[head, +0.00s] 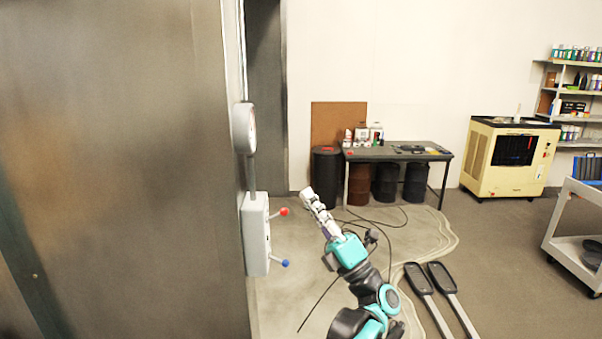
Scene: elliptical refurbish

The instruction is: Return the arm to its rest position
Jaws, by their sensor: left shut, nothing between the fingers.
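My left arm, teal and black, reaches up from the bottom middle of the head view. Its gripper (308,194) is shut and empty, with the fingers pointing up and to the left. It is in front of the open floor, to the right of a grey control box (256,235) with a red-knobbed lever (283,212) and a blue-knobbed lever (285,263). In the picture the fingertips are apart from both knobs. My right gripper is not in view.
A large metal cabinet (120,150) fills the left side, with a round gauge (243,128) on its edge. A workbench (400,153), a yellow machine (510,157) and a white cart (575,238) stand farther back. Cables (345,262) lie on the floor.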

